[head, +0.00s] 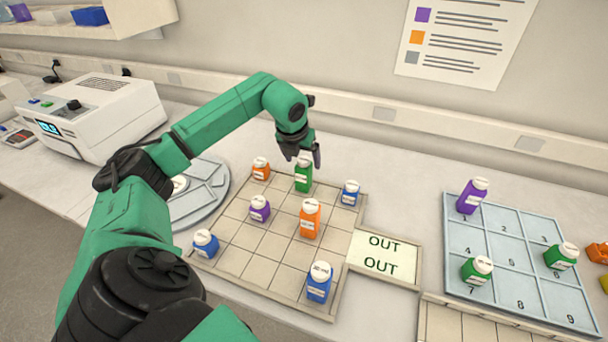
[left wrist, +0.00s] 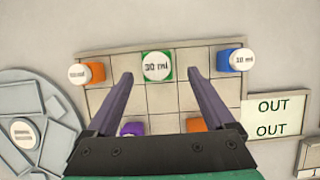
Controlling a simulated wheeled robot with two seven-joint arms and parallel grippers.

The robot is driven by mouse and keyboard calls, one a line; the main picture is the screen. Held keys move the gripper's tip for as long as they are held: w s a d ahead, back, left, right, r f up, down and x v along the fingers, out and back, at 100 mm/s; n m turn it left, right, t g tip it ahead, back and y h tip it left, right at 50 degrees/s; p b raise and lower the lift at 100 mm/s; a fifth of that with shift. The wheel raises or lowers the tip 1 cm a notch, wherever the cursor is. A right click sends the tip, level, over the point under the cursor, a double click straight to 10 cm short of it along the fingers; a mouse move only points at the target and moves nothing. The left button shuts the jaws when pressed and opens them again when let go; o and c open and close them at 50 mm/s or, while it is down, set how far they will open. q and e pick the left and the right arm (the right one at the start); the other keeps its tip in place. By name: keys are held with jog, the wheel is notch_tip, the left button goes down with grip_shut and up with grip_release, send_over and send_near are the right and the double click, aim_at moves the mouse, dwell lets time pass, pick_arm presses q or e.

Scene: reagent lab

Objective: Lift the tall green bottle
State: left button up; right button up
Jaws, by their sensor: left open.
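The tall green bottle (head: 303,175) has a white cap and stands upright at the back of the gridded beige board (head: 262,255). In the left wrist view its cap (left wrist: 157,66) reads "30 ml" and lies just beyond the fingertips, centred between them. My left gripper (head: 304,151) is open and empty, above the bottle and pointing down. Its two purple fingers show spread apart in the left wrist view (left wrist: 158,76). In the head view the gripper partly overlaps the space over the cap; contact cannot be told. My right gripper is not in view.
On the board, an orange bottle (head: 261,169) and a blue bottle (head: 349,193) flank the green one. A tall orange bottle (head: 310,218) stands in front, a purple one (head: 260,208) front-left. The OUT plate (head: 384,254) adjoins the board; a numbered blue tray (head: 510,247) is right.

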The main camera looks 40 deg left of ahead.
aim_at(304, 167)
pick_arm(q)
jog(key=p+x, duration=0.1)
jog(key=x, duration=0.1)
jog(key=p+x, duration=0.1)
jog(key=x, duration=0.1)
jog(key=shift+w+a+f+p, duration=0.15)
jog(key=shift+a+p, duration=0.1)
jog(key=shift+p, duration=0.05)
jog(key=shift+f, duration=0.5)
jog(key=shift+w, duration=0.1)
jog(key=c, duration=0.9)
grip_shut()
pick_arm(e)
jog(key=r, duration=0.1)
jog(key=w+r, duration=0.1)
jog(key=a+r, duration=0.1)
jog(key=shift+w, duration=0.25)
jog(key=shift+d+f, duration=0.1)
